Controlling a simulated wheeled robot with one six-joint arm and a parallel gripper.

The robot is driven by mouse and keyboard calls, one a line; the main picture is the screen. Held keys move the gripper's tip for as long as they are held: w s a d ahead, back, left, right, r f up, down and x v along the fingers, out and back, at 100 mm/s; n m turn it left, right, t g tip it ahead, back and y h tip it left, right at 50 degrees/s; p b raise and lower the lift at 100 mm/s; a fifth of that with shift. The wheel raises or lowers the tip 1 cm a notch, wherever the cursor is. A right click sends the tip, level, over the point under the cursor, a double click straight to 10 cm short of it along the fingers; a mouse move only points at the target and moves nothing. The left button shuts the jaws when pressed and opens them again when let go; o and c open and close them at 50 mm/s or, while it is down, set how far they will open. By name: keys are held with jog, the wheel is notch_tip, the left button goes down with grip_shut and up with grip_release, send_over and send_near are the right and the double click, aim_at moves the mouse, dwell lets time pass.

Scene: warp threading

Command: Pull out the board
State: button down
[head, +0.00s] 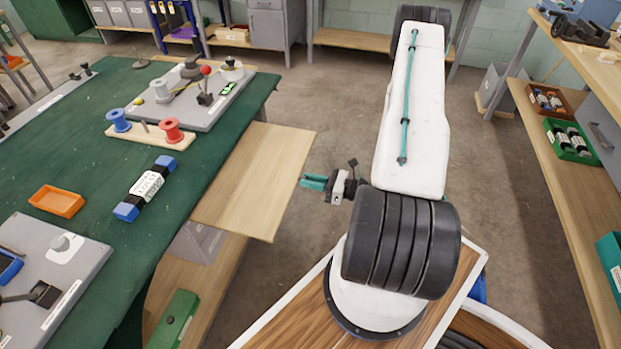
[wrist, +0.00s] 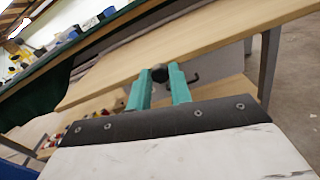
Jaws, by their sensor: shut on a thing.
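The board (head: 250,185) is a flat light-wood panel that sticks out from the right side of the green-topped bench. In the wrist view the board (wrist: 205,48) runs slantwise behind my fingers. A small dark round knob (wrist: 160,73) shows at its edge, between my teal fingertips. My gripper (head: 303,182) is at the middle of the board's outer edge. In the wrist view my gripper (wrist: 160,76) is shut on the knob. The knob is hidden in the head view.
The green bench top (head: 95,190) holds spools, a black-and-blue bundle (head: 147,188), an orange tray (head: 57,201) and grey fixture plates. A lower wooden shelf carries a green box (head: 173,319). A shelf unit stands at right. The floor (head: 300,90) beyond the board is clear.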

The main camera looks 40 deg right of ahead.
jog(key=c, duration=1.3)
grip_release()
jog(key=shift+o, duration=0.2)
jog(key=shift+s, duration=0.1)
jog(key=v, duration=0.7)
jog(key=shift+s+d, duration=0.25)
jog(key=shift+s, duration=0.05)
